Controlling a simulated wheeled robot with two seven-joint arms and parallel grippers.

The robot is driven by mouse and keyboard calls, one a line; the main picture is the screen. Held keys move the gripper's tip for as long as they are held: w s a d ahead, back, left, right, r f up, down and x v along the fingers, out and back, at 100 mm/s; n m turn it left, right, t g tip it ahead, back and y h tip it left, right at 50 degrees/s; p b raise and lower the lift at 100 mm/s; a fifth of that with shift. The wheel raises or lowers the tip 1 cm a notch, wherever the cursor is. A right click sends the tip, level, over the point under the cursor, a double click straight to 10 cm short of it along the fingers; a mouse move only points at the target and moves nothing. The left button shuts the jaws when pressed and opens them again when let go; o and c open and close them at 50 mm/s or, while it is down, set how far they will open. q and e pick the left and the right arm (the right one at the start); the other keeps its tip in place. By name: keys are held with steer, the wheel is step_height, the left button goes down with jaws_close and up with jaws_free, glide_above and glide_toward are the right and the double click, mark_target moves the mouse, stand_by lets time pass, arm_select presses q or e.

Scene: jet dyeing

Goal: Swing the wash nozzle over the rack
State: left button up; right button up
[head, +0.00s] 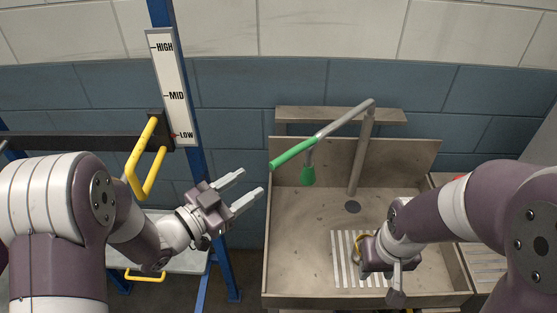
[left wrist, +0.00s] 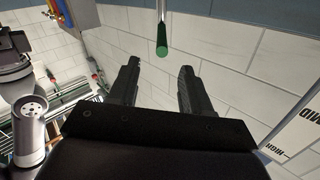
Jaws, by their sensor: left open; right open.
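The wash nozzle is a grey swing pipe (head: 345,120) on an upright post at the back of the sink, with a green grip (head: 293,153) and a green spray head (head: 308,177) hanging below. The pipe points left, so the grip's end lies near the sink's left edge. The slatted pale rack (head: 345,272) lies on the sink floor, partly hidden by my right arm. My left gripper (head: 249,184) is open and empty, just left of the grip's end. In the left wrist view the green grip (left wrist: 162,48) shows beyond the open fingers (left wrist: 160,67). My right gripper (head: 396,288) is low over the rack's right side.
The sink basin (head: 300,225) has a drain (head: 352,207) and a back wall with a shelf (head: 292,114). A blue post with a HIGH-MID-LOW scale (head: 173,90) and a yellow handle (head: 142,165) stand left, near my left arm.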

mark_target(283, 160)
arm_select(q)
steer(key=p+x, duration=0.3)
steer(key=x, duration=0.8)
steer(key=shift+w, duration=0.1)
steer(key=shift+w+d, duration=0.1)
steer(key=shift+w, duration=0.05)
jaws_close()
